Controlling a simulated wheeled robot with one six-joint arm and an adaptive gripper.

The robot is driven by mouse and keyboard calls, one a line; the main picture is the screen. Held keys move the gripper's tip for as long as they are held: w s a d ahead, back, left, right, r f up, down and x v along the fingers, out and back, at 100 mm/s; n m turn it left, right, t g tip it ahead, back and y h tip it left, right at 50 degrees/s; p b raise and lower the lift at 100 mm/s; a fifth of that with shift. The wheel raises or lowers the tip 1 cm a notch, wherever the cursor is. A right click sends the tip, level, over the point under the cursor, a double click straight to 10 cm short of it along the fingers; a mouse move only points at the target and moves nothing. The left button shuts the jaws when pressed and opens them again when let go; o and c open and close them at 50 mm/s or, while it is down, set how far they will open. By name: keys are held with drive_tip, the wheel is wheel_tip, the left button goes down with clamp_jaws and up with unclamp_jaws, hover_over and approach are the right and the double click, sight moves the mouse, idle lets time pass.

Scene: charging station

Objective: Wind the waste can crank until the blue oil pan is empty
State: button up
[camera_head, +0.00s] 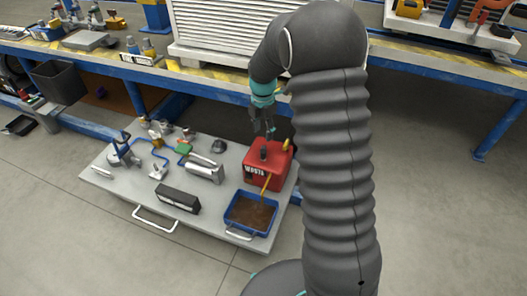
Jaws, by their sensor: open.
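The red waste can (262,172) stands on the grey board near its right side. A black knob or crank part (264,153) sits on its top, partly under my gripper. A yellow piece (286,145) stands at the can's back right corner. The blue oil pan (237,226) lies in front of the can and holds brown oil. A yellow hose (265,184) runs from the can down to the pan. My gripper (264,136) is open and points down just above the can's top. Whether it touches the crank is too small to tell.
The grey board (112,196) also carries a black box (178,198), a silver cylinder (205,168), blue tubing and small fittings. A blue-framed bench (150,72) stands behind it. My own arm hides the area right of the can. Floor in front is clear.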

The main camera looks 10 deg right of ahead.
sight(263, 151)
wheel_tip(263, 151, down, 11)
drive_tip(key=shift+r, duration=0.1)
idle(0.3)
clamp_jaws()
